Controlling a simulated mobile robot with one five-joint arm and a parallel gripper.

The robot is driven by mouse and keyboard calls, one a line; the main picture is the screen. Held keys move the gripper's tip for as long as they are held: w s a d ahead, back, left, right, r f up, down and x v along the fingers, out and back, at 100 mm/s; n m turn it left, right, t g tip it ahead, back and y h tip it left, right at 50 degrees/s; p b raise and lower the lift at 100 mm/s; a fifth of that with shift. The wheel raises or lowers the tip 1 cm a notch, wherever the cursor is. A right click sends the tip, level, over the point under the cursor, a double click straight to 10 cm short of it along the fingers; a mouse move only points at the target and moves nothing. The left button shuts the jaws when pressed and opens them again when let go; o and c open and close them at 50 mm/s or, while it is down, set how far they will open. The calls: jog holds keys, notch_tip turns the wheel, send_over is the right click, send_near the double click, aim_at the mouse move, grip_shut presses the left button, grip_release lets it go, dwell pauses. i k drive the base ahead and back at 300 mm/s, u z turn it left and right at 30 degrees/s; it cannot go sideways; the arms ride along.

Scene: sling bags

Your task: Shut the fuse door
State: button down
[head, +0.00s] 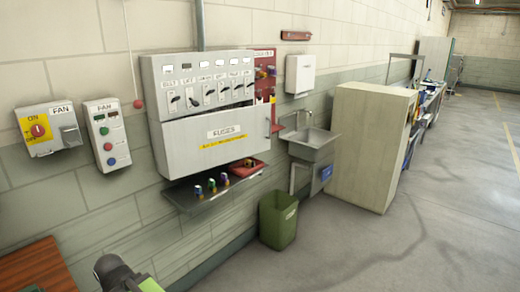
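The fuse door (215,141) is the wide white panel labelled FUSES, with a yellow strip under the label. It forms the lower front of the grey wall cabinet (163,98), below a row of switches. A small dark handle shows near its right edge. My gripper's fingers are not in view.
A shelf (190,207) with several coloured fuses juts out below the cabinet. Two fan control boxes (106,134) (50,128) hang at left. A sink (312,148), green bin (278,219) and tan cupboard (368,146) stand to the right. The floor at right is clear.

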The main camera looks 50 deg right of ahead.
aim_at(193, 145)
jog(key=z, duration=0.1)
jog(key=k, duration=0.35)
jog(key=u, duration=2.6)
jog(key=k, duration=1.5)
jog(key=z, duration=2.45)
jog(key=i, duration=1.05)
jog(key=u, duration=0.05)
